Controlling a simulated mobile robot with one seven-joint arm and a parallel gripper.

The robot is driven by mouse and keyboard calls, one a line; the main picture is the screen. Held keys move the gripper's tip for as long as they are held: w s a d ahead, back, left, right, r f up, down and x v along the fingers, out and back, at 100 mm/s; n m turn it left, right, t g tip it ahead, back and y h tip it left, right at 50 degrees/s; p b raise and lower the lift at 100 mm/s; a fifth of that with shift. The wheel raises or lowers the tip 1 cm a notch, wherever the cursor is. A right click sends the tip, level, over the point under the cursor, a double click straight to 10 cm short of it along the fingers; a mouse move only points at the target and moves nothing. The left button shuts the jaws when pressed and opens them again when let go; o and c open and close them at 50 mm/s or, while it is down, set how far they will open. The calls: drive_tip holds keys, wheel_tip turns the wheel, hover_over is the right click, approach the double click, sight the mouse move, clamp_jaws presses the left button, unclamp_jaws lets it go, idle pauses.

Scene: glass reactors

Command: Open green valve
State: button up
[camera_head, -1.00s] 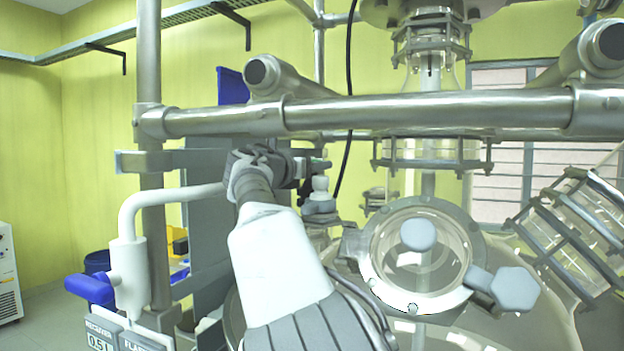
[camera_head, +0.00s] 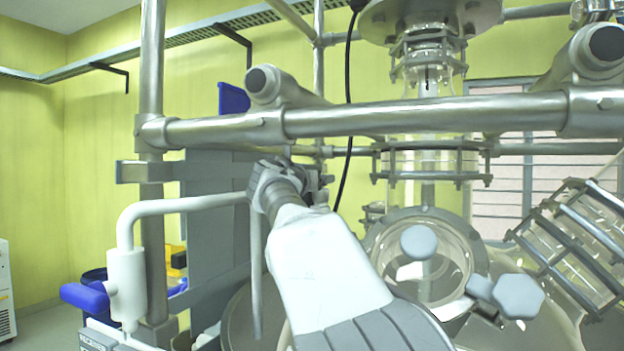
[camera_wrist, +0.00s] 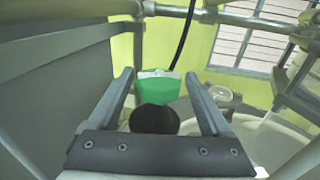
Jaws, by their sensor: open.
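The green valve (camera_wrist: 158,87) shows in the wrist view as a green block with a pale top, ahead of my gripper. My gripper (camera_wrist: 159,76) is open, with one grey finger on each side of the green valve in the picture. I see no clear contact between the fingers and the valve. A dark round part (camera_wrist: 155,119) lies below the valve, between the fingers. In the head view my wrist (camera_head: 280,190) hides the fingers, and I cannot make out the green valve there.
A metal rail (camera_head: 400,116) crosses above my arm. A glass reactor port (camera_head: 425,262) with grey knobs is right of my arm. A grey panel (camera_head: 215,235) stands to the left. A white pipe (camera_head: 127,265) with a blue handle (camera_head: 84,297) is further left.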

drive_tip(key=shift+a+r+m+g+h+p, duration=0.25)
drive_tip(key=shift+m+h+p, duration=0.45)
drive_tip(key=shift+h+p, duration=0.35)
drive_tip(key=m+h+p, duration=0.1)
drive_tip(key=p, duration=0.1)
drive_tip(key=m+g+h+p, duration=0.1)
drive_tip(key=h+p, duration=0.1)
drive_tip(key=shift+d+r+g, duration=0.1)
drive_tip(key=shift+g, duration=0.15)
drive_tip(key=m+g+h+p, duration=0.1)
drive_tip(key=h+p, duration=0.1)
drive_tip(key=p, duration=0.3)
drive_tip(key=shift+m, duration=0.4)
drive_tip(key=m+g+h+p, duration=0.1)
drive_tip(key=g+h+p, duration=0.1)
drive_tip(key=p, duration=0.4)
drive_tip(key=shift+m, duration=0.3)
drive_tip(key=shift+f+g+h, duration=0.2)
drive_tip(key=shift+g+h, duration=0.05)
drive_tip(key=shift+g, duration=0.05)
drive_tip(key=shift+f+m+g+h, duration=0.15)
drive_tip(key=shift+m+g+h, duration=0.25)
drive_tip(key=shift+m+g, duration=0.15)
drive_tip(key=shift+d, duration=0.1)
